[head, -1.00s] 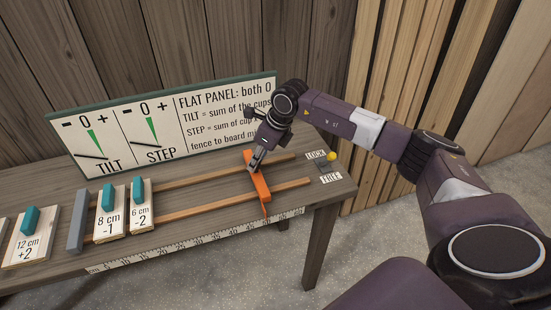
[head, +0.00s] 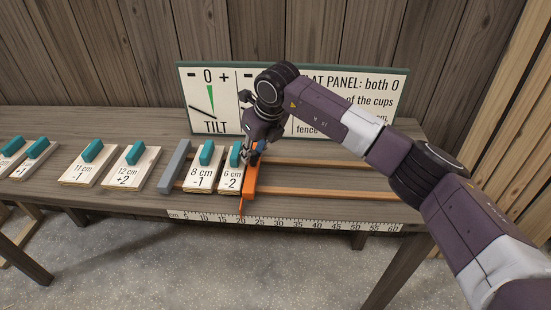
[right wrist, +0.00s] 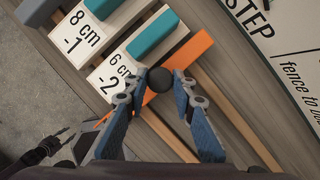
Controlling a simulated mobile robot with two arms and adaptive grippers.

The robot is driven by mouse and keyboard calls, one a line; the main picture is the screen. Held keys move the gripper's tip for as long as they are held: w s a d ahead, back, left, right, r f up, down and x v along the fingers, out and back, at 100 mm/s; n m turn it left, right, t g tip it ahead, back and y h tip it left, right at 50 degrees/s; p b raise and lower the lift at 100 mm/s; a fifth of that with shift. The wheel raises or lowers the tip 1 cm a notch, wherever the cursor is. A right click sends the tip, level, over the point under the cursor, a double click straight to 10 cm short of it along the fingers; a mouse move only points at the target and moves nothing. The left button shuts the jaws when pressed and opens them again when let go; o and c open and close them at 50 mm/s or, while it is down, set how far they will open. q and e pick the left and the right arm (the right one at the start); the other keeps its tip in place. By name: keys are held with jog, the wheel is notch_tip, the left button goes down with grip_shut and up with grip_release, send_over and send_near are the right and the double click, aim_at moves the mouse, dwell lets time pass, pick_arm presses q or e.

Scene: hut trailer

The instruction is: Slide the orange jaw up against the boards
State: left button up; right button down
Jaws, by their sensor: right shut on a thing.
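The orange jaw (head: 250,182) lies across the two wooden rails (head: 320,195), right beside the 6 cm board (head: 230,182). I cannot tell whether they touch or a thin gap remains. The 8 cm board (head: 202,182) lies left of the 6 cm board, close to the grey fence (head: 174,166). My right gripper (head: 257,153) is over the jaw. In the right wrist view its fingers (right wrist: 159,80) are closed on the dark round knob (right wrist: 159,77) of the orange jaw (right wrist: 196,49).
A sign (head: 340,85) with TILT and STEP dials stands at the back, partly hidden by my right arm. A ruler (head: 330,221) runs along the table's front edge. More boards, such as the 12 cm one (head: 128,178), lie left of the fence. The rails right of the jaw are clear.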

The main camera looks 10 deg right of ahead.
jog(key=shift+w+a, duration=0.3)
jog(key=shift+a, duration=0.65)
jog(key=c, duration=1.6)
grip_release()
jog(key=shift+d, duration=0.1)
jog(key=v, duration=1.2)
